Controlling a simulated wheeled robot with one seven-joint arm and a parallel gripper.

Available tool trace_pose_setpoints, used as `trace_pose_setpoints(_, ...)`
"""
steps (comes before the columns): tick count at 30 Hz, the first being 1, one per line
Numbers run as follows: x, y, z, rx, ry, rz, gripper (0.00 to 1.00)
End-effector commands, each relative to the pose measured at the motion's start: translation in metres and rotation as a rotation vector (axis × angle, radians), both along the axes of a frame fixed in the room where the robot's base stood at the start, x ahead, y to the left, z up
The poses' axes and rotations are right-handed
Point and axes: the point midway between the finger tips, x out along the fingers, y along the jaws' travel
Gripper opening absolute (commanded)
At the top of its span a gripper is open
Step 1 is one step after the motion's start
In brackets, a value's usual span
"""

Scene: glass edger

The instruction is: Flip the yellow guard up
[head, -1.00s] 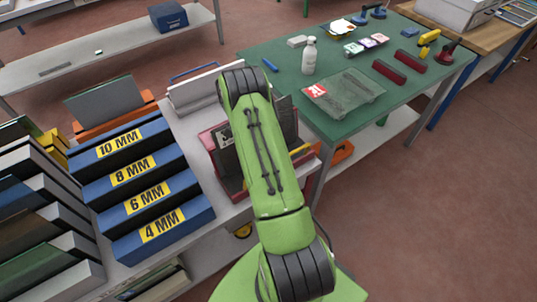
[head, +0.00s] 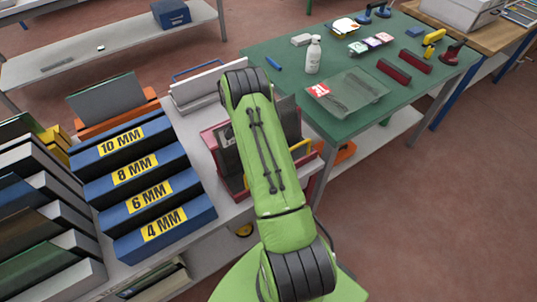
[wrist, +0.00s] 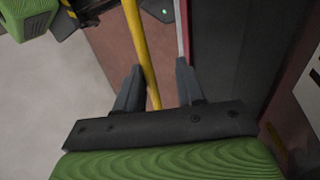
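The yellow guard bar (head: 303,150) shows just right of my green arm in the head view, at the edge of the red machine (head: 225,165). My arm covers much of that machine. In the wrist view the yellow bar (wrist: 138,45) runs from the top edge down between the two dark fingers of my gripper (wrist: 158,80). The fingers are apart, with clear gaps beside the bar, nearer the left finger. I cannot tell whether either finger touches it. My gripper is hidden behind my arm in the head view.
Blue racks labelled 4 to 10 MM (head: 150,190) stand left of the machine. A green table (head: 290,75) behind right holds a white bottle (head: 313,55), a glass sheet (head: 352,93) and tools. In the wrist view a dark panel with a red edge (wrist: 230,50) lies close right of the fingers.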

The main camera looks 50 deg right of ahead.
Motion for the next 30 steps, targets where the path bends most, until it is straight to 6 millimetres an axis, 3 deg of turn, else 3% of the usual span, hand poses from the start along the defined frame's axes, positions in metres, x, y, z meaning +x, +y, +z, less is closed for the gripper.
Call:
trace_pose_setpoints(7, 0.0, -0.001, 0.01, -0.003, 0.0, -0.003, 0.38)
trace_pose_setpoints(15, 0.001, -0.001, 0.074, -0.004, -0.002, 0.0, 0.38)
trace_pose_setpoints(19, 0.0, 0.0, 0.095, -0.002, -0.001, 0.001, 0.38)
trace_pose_setpoints(30, 0.0, 0.0, 0.101, 0.0, 0.001, -0.001, 0.38)
